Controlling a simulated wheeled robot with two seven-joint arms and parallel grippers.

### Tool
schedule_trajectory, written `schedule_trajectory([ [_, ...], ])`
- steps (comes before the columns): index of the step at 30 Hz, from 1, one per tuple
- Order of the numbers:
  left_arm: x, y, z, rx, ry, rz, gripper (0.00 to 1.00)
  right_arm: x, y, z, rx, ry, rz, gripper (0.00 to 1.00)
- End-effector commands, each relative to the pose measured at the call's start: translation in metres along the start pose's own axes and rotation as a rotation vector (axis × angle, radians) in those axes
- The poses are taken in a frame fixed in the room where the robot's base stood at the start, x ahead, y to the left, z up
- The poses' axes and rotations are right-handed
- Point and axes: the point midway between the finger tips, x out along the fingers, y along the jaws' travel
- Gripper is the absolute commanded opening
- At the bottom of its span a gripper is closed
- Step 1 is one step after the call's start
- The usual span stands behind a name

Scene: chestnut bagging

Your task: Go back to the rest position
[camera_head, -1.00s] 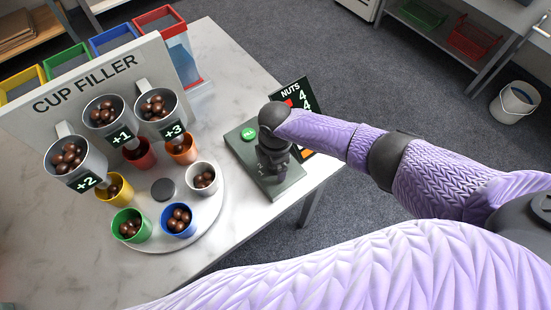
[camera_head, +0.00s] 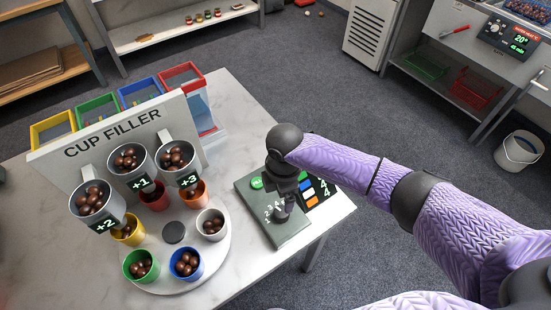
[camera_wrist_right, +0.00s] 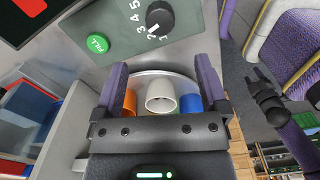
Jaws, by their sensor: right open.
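The dial (camera_wrist_right: 160,18) and green FILL button (camera_wrist_right: 97,44) show beyond the fingertips, and the button (camera_head: 257,183) also shows in the head view. My left gripper is out of the head view. A dark gripper on a purple arm, apparently my left one (camera_wrist_right: 262,82), shows at the right of the wrist view; its jaw state is unclear.
The CUP FILLER board (camera_head: 113,135) carries several grey hoppers of brown nuts. Below, a round white turntable (camera_head: 220,248) holds coloured cups, several with nuts. A white bucket (camera_head: 518,160) is on the floor.

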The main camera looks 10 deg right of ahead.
Motion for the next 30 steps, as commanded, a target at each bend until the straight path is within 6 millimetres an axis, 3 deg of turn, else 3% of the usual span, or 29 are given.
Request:
schedule_trajectory([
  [3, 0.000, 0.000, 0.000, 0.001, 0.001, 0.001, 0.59, 0.001, -0.002, -0.003, 0.003, 0.007, 0.000, 0.93],
  [5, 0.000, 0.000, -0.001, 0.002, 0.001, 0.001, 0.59, 0.005, -0.012, -0.015, 0.020, 0.037, 0.002, 0.93],
  [9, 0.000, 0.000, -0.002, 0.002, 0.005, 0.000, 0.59, 0.009, -0.057, -0.063, 0.211, 0.195, 0.030, 0.93],
  [13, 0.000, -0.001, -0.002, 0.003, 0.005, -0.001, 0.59, -0.001, -0.086, -0.073, 0.498, 0.297, 0.068, 0.93],
  [20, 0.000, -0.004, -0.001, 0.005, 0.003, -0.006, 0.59, -0.015, -0.125, -0.041, 0.967, 0.328, 0.123, 0.93],
  [29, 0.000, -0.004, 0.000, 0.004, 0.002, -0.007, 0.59, -0.036, -0.187, 0.033, 1.500, 0.195, 0.239, 0.93],
  [30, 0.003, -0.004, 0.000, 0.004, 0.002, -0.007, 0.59, -0.019, -0.182, 0.031, 1.488, 0.192, 0.228, 0.93],
])
